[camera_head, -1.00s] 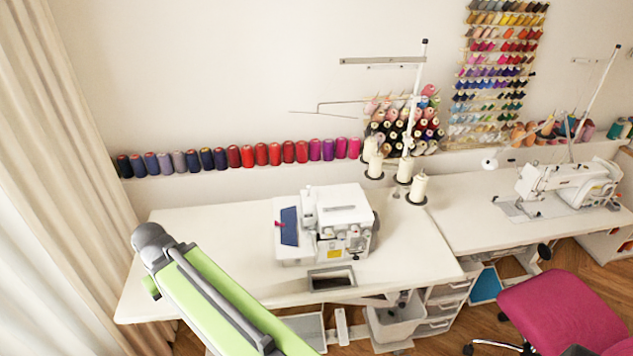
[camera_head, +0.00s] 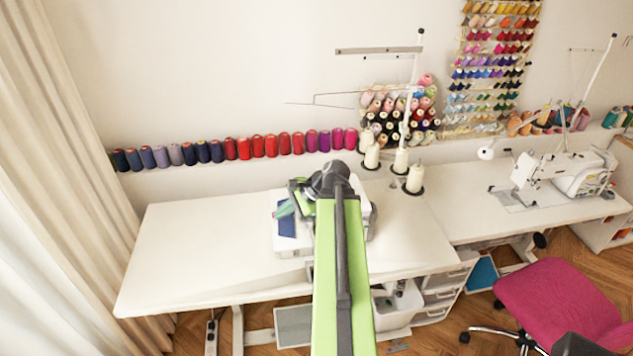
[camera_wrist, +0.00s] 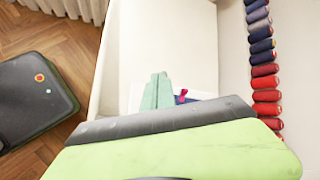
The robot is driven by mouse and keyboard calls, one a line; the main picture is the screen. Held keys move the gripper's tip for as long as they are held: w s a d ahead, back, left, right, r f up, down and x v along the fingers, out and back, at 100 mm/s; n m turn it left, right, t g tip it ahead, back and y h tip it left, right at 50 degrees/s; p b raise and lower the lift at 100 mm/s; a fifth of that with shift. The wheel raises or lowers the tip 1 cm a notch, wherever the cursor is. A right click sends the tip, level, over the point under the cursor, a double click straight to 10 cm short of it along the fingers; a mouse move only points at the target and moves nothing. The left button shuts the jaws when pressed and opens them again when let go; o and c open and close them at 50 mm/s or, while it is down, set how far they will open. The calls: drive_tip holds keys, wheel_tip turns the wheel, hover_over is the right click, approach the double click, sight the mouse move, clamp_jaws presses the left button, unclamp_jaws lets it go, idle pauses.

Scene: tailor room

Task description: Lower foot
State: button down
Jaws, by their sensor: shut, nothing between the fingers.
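The white sewing machine (camera_head: 291,244) with a blue panel (camera_head: 286,226) stands on the left white table, largely covered by my arm in the head view. My gripper (camera_head: 284,209) is over the machine's left side, by the blue panel, with green fingers. In the wrist view my gripper (camera_wrist: 158,78) shows its two fingers together and empty, in front of the white machine body (camera_wrist: 201,95). A small pink part (camera_wrist: 182,97) shows just right of the fingers. I cannot tell whether they touch. The presser foot is hidden in both views.
The left table (camera_head: 190,250) is clear left of the machine. Thread cones (camera_head: 400,160) on a stand are behind it to the right. A row of spools (camera_head: 230,149) lines the wall ledge. A second sewing machine (camera_head: 560,174) and a pink chair (camera_head: 560,305) are at right.

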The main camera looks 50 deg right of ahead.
drive_tip(key=s+d+r+m+t+h, duration=0.1)
drive_tip(key=s+d+r+m+t, duration=0.1)
drive_tip(key=s+d+m, duration=0.3)
drive_tip(key=s+d+r+m+t+h, duration=0.2)
drive_tip(key=s+d, duration=0.6)
drive_tip(key=d, duration=0.4)
wheel_tip(320, 180, up, 3)
drive_tip(key=m+t, duration=0.1)
drive_tip(key=m, duration=0.2)
drive_tip(key=shift+f+m+h, duration=0.15)
drive_tip(key=shift+m+h, duration=0.15)
drive_tip(key=b+x, duration=0.4)
drive_tip(key=x, duration=0.5)
drive_tip(key=shift+w+f+b, duration=0.1)
drive_tip(key=shift+f+b, duration=0.25)
drive_tip(key=shift+b, duration=0.05)
drive_tip(key=w, duration=0.2)
drive_tip(key=w+r+p, duration=0.1)
drive_tip(key=shift+w+a, duration=0.3)
drive_tip(key=shift+a, duration=0.1)
drive_tip(key=shift+w+a, duration=0.15)
drive_tip(key=shift+w, duration=0.25)
